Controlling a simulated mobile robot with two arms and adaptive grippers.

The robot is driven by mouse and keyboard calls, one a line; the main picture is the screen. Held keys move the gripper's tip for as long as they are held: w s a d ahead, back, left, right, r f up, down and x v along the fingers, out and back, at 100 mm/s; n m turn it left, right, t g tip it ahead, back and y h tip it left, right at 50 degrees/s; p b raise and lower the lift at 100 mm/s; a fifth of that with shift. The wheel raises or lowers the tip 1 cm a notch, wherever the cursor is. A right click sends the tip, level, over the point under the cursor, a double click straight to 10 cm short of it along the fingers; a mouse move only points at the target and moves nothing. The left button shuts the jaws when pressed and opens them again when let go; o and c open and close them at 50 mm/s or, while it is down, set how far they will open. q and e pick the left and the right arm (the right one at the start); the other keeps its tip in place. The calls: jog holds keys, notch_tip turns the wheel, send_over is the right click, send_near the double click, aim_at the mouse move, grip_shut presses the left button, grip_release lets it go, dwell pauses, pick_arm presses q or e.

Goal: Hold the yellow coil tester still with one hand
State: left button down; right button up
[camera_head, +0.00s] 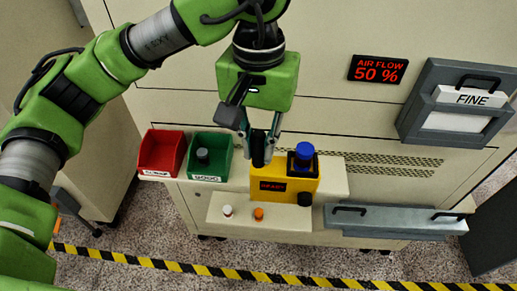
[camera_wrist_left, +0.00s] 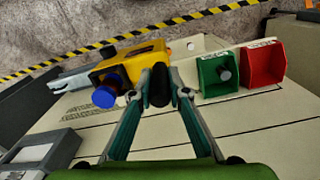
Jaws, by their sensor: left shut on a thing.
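The yellow coil tester (camera_head: 285,187) sits on the ledge of the cream machine, with a dark display lit in red on its front. A blue-topped piece (camera_head: 304,150) stands in its dark socket, and a black knob (camera_head: 305,199) is at its lower right. My left gripper (camera_head: 259,148) comes down from above and is shut on a black upright handle at the tester's left. In the left wrist view the handle (camera_wrist_left: 158,85) stands between both fingertips, beside the yellow body (camera_wrist_left: 145,58) and blue top (camera_wrist_left: 104,97). My right gripper is not in view.
Left of the tester are a green bin (camera_head: 210,169) holding a dark piece and a red bin (camera_head: 161,153) that looks empty. A white piece (camera_head: 227,210) and an orange piece (camera_head: 259,213) stand on the lower shelf. A grey handled tray (camera_head: 395,220) is at right.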

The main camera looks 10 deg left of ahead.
pick_arm(q)
jog(key=shift+w+f+b, duration=0.85)
jog(key=shift+w+f, duration=0.15)
jog(key=shift+w, duration=0.05)
jog(key=w+f+b, duration=0.4)
jog(key=w+f, duration=0.4)
jog(key=w, duration=0.2)
jog(key=shift+a+f+b, duration=0.2)
jog(key=shift+a+b, duration=0.15)
jog(key=shift+a, duration=0.1)
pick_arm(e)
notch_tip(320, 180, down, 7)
pick_arm(q)
jog(key=shift+f+b, duration=0.35)
jog(key=shift+f, duration=0.15)
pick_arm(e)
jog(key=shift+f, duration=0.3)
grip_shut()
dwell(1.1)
